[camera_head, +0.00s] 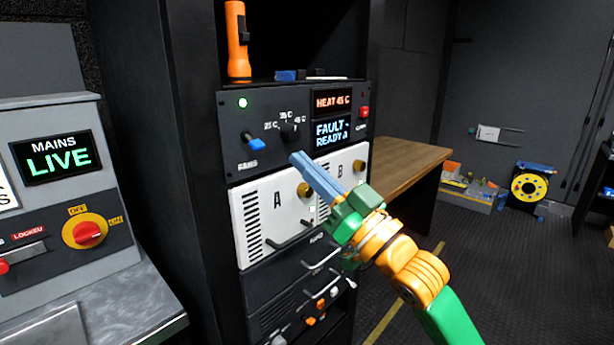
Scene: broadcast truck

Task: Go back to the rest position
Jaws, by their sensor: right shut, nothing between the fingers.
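My right gripper (299,160) reaches in from the lower right on a green and orange arm. Its blue-grey fingers are shut and empty, with the tips in front of the lower part of the black control panel (233,160). I cannot tell whether the tips touch the panel. The panel shows "HEAT 45 C" and "FAULT - READY A", a lit green lamp, a blue lever (254,142), a dark knob and a red button (364,111). My left gripper is not in view.
An orange flashlight (237,45) stands above. A grey mains cabinet (60,125) is at left, a wooden table (405,158) behind. A yellow reel (528,188) stands at right. Floor at right is mostly clear.

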